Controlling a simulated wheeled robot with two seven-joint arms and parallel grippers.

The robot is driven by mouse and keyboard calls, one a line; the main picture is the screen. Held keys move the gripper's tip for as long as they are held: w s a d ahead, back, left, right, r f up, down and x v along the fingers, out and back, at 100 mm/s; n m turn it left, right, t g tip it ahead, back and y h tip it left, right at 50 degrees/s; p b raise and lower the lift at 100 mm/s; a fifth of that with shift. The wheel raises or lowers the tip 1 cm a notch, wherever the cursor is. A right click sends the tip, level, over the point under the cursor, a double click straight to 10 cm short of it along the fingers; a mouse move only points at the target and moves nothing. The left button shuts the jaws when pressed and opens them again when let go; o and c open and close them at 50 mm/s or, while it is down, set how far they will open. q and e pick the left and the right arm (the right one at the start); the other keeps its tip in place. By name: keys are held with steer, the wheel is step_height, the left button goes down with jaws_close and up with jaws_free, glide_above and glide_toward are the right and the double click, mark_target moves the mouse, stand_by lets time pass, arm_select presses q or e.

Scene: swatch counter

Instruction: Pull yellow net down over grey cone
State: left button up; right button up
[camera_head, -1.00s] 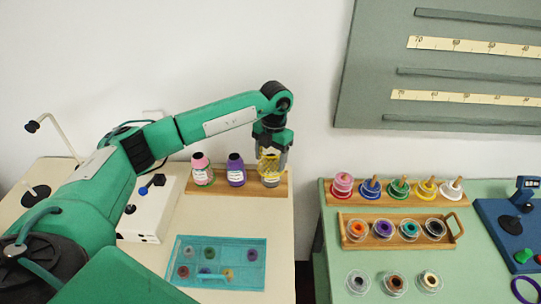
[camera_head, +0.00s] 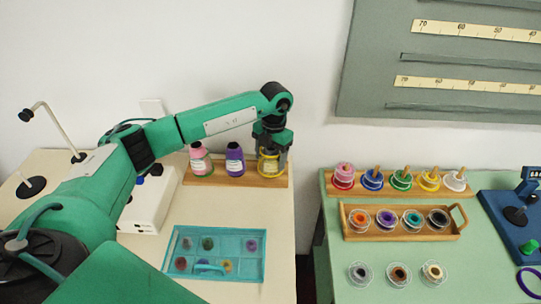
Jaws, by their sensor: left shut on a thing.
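The yellow net (camera_head: 262,172) is around the grey cone (camera_head: 269,166), which stands upright at the right end of a wooden rack (camera_head: 212,179). The net's yellow strands show along the cone's sides and near its lower part. My left gripper (camera_head: 272,153) points down over the cone, with its fingers at either side of it, shut on the net. The fingers and the net hide the cone's top. My right gripper is not in view.
A pink cone (camera_head: 198,160) and a purple cone (camera_head: 235,160) stand left of the grey one on the rack. A teal tray (camera_head: 215,275) lies in front. A gap separates this table from the green table (camera_head: 330,225) with spools.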

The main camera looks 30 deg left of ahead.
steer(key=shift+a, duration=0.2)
arm_select(q)
steer(key=o, duration=1)
step_height(320, 180, up, 7)
steer(key=shift+f+b, duration=0.1)
steer(key=shift+b, duration=0.7)
step_height(320, 180, up, 13)
steer(key=shift+b, duration=0.4)
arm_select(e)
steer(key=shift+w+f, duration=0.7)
